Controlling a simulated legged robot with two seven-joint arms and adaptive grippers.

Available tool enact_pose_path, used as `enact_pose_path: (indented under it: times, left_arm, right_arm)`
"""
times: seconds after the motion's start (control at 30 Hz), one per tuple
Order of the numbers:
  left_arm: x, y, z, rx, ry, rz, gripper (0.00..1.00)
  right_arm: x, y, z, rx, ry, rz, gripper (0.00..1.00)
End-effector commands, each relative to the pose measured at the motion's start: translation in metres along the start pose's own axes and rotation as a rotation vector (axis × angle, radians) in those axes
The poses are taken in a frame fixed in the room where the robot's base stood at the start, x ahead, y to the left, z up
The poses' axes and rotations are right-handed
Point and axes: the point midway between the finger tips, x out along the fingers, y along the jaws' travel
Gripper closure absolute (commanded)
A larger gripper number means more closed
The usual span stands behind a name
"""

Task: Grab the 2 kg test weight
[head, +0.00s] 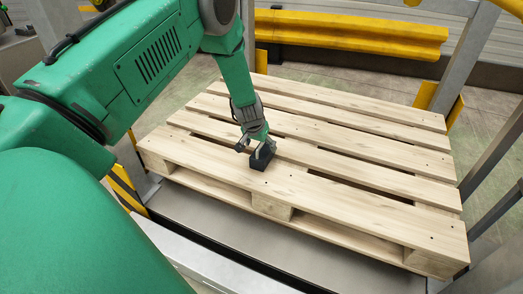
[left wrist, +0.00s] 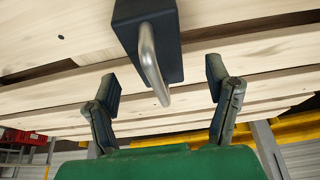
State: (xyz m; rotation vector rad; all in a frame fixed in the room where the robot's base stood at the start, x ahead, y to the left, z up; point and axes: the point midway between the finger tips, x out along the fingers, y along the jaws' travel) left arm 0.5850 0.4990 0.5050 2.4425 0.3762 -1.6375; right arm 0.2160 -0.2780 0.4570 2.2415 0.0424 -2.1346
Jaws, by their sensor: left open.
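The test weight is a dark block (head: 261,161) standing on the pallet's front boards in the head view. In the left wrist view the weight (left wrist: 171,50) shows at the top centre with a bare metal loop handle (left wrist: 152,62). My left gripper (head: 256,145) is at the weight in the head view, coming down from above. In the left wrist view the left gripper's fingers (left wrist: 160,85) are open, one on each side of the handle, with a gap on both sides. My right gripper is not in view.
The wooden pallet (head: 350,195) has gaps between its boards and rests on a grey metal platform (head: 300,262). Yellow guard rails (head: 350,32) and grey posts (head: 465,55) stand behind and to the right. The pallet's right part is clear.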

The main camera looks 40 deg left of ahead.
Motion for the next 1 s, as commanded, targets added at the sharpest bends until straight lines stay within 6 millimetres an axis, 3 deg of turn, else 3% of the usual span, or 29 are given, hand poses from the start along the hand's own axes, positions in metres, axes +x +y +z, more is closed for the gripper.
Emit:
enact_pose_path:
  times: [0.17,0.4,0.67,0.87,1.0]
  left_arm:
    - [0.014,0.000,0.003,0.002,0.002,-0.002,0.28]
    - [0.051,-0.004,0.008,0.003,-0.001,0.000,0.28]
    - [0.052,-0.004,0.006,0.001,0.001,0.001,0.28]
    - [0.051,-0.003,0.006,0.001,0.001,-0.001,0.98]
    - [0.049,-0.002,0.001,0.001,0.011,0.000,1.00]
  right_arm:
    - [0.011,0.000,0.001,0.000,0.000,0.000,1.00]
    - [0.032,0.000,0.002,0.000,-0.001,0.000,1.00]
    - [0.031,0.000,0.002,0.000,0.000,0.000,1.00]
    - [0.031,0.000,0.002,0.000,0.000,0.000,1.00]
    - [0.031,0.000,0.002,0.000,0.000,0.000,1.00]
